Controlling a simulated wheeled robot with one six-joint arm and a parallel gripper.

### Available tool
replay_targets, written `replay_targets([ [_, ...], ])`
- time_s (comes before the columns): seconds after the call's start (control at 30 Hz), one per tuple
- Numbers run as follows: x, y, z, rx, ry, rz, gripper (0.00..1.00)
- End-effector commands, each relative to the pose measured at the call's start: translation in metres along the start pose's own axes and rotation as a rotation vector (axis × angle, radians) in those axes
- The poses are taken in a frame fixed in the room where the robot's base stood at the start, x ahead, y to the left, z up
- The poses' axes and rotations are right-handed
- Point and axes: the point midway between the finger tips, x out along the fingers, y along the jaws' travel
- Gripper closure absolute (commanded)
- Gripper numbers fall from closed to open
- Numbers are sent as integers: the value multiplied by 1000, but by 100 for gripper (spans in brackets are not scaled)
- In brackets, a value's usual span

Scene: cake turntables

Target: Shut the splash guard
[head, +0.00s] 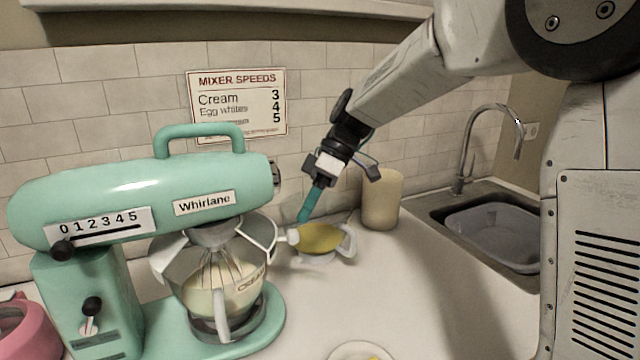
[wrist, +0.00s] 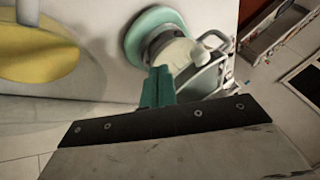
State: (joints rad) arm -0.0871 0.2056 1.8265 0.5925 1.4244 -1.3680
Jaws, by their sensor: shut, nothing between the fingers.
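The mint-green mixer (head: 130,195) stands at the left of the counter in the head view. Its grey-white splash guard (head: 258,232) sits around the top of the bowl (head: 225,290), with an open gap at the front through which the whisk (head: 225,262) shows.
A bowl of yellow contents (head: 322,238) stands right of the guard, below my gripper. A beige canister (head: 381,200) stands behind it. The sink (head: 490,235) is at the right. The middle front counter is mostly clear, with a small dish (head: 345,350) at the front edge.

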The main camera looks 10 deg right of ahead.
Motion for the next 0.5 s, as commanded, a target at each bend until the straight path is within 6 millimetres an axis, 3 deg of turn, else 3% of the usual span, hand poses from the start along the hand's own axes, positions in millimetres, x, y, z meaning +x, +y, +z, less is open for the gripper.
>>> replay_targets([
  [0.2,11,-27,-1,-2,1,2,100],
  [0.5,15,-33,0,0,1,2,100],
])
